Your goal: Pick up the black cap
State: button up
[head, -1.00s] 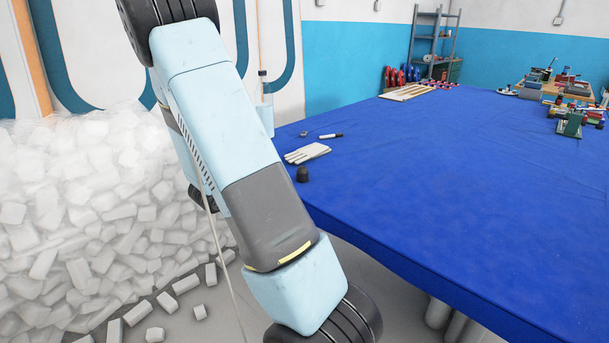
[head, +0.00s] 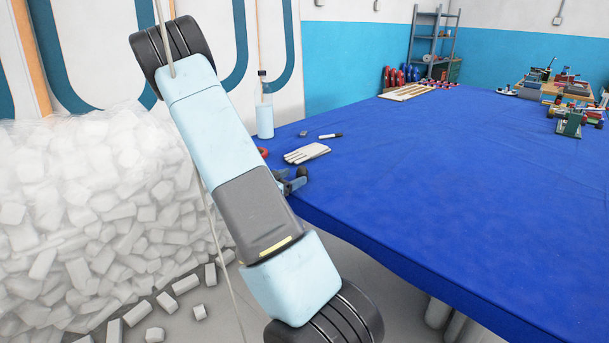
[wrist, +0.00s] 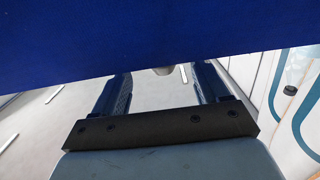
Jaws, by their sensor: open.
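The black cap (head: 302,172) is a small dark piece at the near left edge of the blue-covered table, partly hidden by my gripper in the head view. My gripper (head: 291,182) is at that table edge, close beside the cap, and partly hidden behind my arm. In the wrist view my gripper (wrist: 161,80) is open, its two blue fingers apart with no object clearly held between them. The cap cannot be made out in the wrist view. Whether the fingers touch the cap cannot be told.
The blue table (head: 430,190) fills the right side; its edge (wrist: 150,60) crosses the wrist view close to the fingertips. A white glove (head: 307,153), a marker (head: 330,136), a red round item (head: 263,152) and a light-blue bottle (head: 265,120) are nearby. White blocks (head: 90,200) lie left.

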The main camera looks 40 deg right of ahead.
aim_at(297, 174)
jog(key=shift+w+d+f, duration=0.1)
jog(key=shift+w+d, duration=0.1)
jog(key=shift+d, duration=1.2)
jog(key=shift+w+d+f, duration=0.1)
jog(key=shift+w+d, duration=0.1)
jog(key=shift+d, duration=1.2)
jog(key=c, duration=1)
jog(key=shift+r, duration=0.1)
